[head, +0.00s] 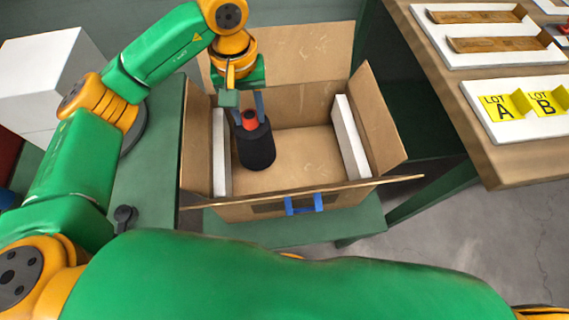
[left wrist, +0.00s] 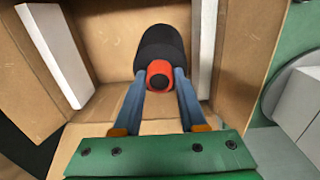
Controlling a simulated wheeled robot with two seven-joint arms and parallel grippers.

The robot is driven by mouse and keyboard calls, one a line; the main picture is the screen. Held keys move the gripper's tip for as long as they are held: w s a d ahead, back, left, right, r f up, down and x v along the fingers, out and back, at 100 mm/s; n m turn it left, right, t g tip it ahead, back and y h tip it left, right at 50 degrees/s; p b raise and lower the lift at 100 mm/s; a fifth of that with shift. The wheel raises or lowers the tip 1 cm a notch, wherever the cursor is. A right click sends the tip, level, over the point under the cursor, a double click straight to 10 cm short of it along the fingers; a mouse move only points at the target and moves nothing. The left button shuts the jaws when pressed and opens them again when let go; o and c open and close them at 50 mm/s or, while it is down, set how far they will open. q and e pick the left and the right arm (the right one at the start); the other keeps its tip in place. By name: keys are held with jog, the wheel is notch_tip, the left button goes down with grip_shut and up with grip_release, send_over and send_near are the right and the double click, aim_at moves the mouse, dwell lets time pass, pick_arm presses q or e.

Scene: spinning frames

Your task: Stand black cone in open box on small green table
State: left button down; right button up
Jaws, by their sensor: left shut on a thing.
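The black cone (head: 257,148) has a red top and is inside the open cardboard box (head: 330,197), toward its left side. The box stands on the small green table (head: 362,222) with its flaps spread. My left gripper (head: 250,115) reaches down into the box and is shut on the cone's red top. In the left wrist view the gripper's blue fingers (left wrist: 158,95) flank the red top of the cone (left wrist: 158,45). Whether the cone's base touches the box floor I cannot tell. My right gripper is out of view.
White padding strips line the left (head: 220,152) and right (head: 350,137) inner walls of the box. The box floor right of the cone is clear. A wooden table (head: 455,115) with trays and yellow lot labels stands at the right.

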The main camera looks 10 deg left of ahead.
pick_arm(q)
notch_tip(320, 180, down, 10)
jog(key=shift+r, duration=0.1)
jog(key=shift+b, duration=0.3)
jog(key=shift+c, duration=2.3)
grip_release()
notch_tip(320, 180, up, 12)
jog(key=shift+s+a+p, duration=0.1)
jog(key=shift+a+p, duration=0.05)
jog(key=shift+p, duration=0.15)
